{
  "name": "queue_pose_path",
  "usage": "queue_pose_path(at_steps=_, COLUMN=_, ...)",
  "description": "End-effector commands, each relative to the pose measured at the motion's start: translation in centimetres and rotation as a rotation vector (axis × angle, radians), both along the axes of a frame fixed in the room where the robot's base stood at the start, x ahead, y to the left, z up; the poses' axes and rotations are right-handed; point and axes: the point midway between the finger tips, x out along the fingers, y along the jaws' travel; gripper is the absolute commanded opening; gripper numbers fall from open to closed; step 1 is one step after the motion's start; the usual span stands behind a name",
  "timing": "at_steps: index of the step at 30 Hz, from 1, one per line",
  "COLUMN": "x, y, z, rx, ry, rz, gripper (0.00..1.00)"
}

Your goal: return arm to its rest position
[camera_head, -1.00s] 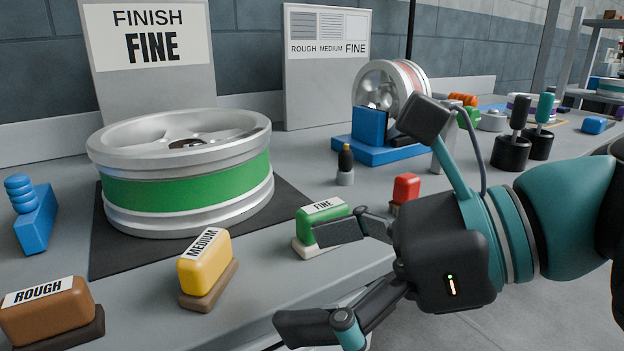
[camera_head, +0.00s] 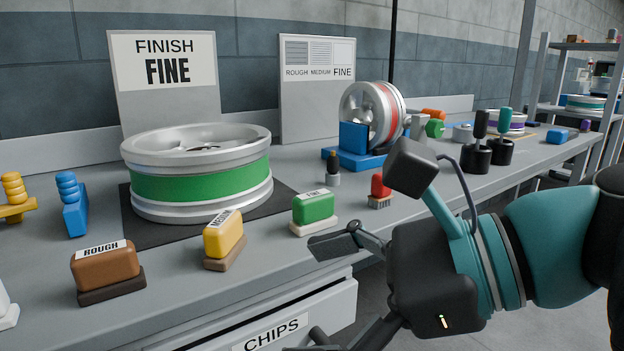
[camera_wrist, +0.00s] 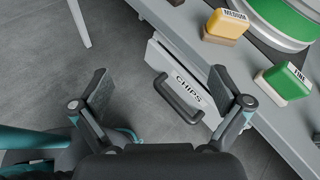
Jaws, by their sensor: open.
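My gripper (camera_wrist: 158,88) is open and empty in the wrist view, its two fingers spread wide in front of the bench, above the drawer's height in that picture. In the head view its upper finger (camera_head: 335,245) is just in front of the bench edge, below the green FINE block (camera_head: 314,207). The lower finger is mostly cut off by the bottom edge. My arm comes in from the right side.
The CHIPS drawer (camera_head: 300,310) sticks out below the bench top. MEDIUM (camera_head: 224,234) and ROUGH (camera_head: 104,265) blocks stand near the bench edge. A green-banded wheel (camera_head: 200,180) lies on a dark mat. Open floor (camera_wrist: 50,60) shows left in the wrist view.

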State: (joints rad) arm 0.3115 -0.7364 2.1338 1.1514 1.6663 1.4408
Motion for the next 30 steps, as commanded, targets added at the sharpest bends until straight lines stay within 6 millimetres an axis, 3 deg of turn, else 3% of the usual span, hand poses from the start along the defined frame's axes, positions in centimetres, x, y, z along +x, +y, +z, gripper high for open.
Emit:
queue_pose_path(at_steps=7, x=2.4, y=-2.1, z=-3.1, rx=-0.191, ry=-0.210, rz=0.000, gripper=1.00)
queue_pose_path(at_steps=14, x=5.3, y=-7.1, z=-9.5, rx=-0.614, ry=-0.492, rz=0.114, gripper=1.00)
queue_pose_path(at_steps=18, x=6.3, y=-10.9, z=-13.5, rx=-0.931, ry=-0.655, rz=0.314, gripper=1.00)
queue_pose_path(at_steps=24, x=6.9, y=-15.7, z=-17.4, rx=-1.324, ry=-0.840, rz=0.740, gripper=1.00)
queue_pose_path(at_steps=30, x=6.6, y=-17.1, z=-19.3, rx=-1.483, ry=-0.910, rz=1.055, gripper=1.00)
